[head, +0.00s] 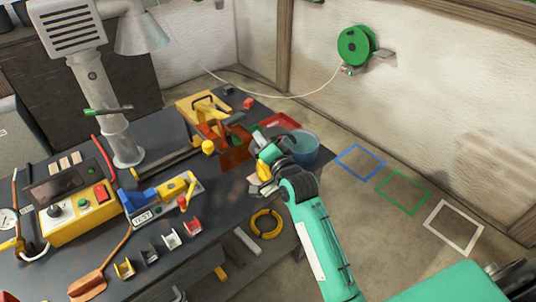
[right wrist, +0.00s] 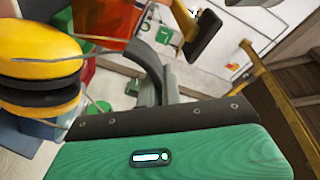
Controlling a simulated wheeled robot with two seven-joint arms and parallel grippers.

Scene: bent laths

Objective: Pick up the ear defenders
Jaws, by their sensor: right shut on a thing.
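The ear defenders (head: 263,171) have a yellow cup, seen at the right end of the bench in the head view. In the right wrist view the yellow cup with its black cushion (right wrist: 40,62) fills the left side, close to the camera. My right gripper (head: 267,163) is shut on the ear defenders at the bench's right edge. The gripper hides most of the band and the other cup, so the exact grip point cannot be told. My left gripper shows in neither view.
A blue bucket (head: 304,150) stands just right of my right gripper, with a red tray (head: 281,121) and an orange-brown sheet (head: 235,152) behind. A grey extraction arm (head: 115,130) rises at the left. Floor with blue, green and white outlined squares (head: 359,162) is clear.

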